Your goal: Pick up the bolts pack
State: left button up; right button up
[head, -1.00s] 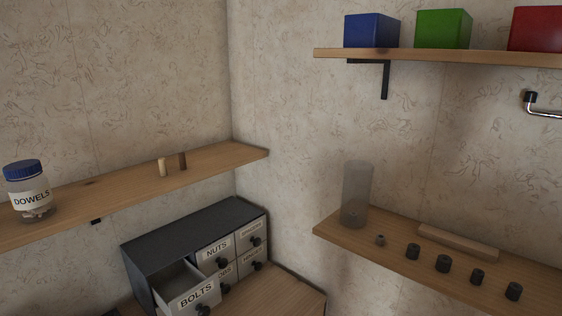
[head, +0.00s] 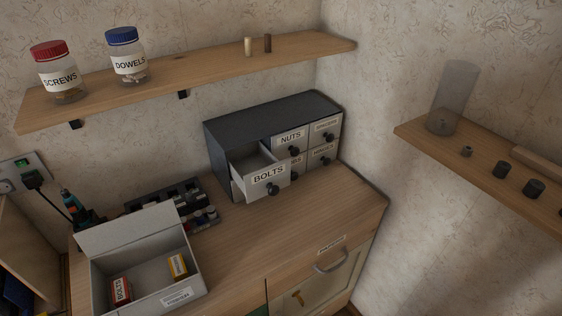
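The bolts pack (head: 121,290) is a small red box with a white label reading "BOLTS". It stands in the left part of an open grey box (head: 198,277) on the wooden counter, at the lower left of the head view. Neither of my grippers shows in the head view.
A dark drawer cabinet (head: 228,129) stands at the back of the counter, its "BOLTS" drawer (head: 268,179) pulled out. A dark tray of small parts (head: 203,222) lies behind the grey box. A shelf (head: 205,74) with jars hangs above. The counter's right part (head: 330,208) is clear.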

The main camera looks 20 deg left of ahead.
aim_at(122, 290)
jog(key=u, duration=1.95)
jog(key=k+j, duration=0.1)
jog(key=j, duration=0.2)
jog(key=z, duration=0.05)
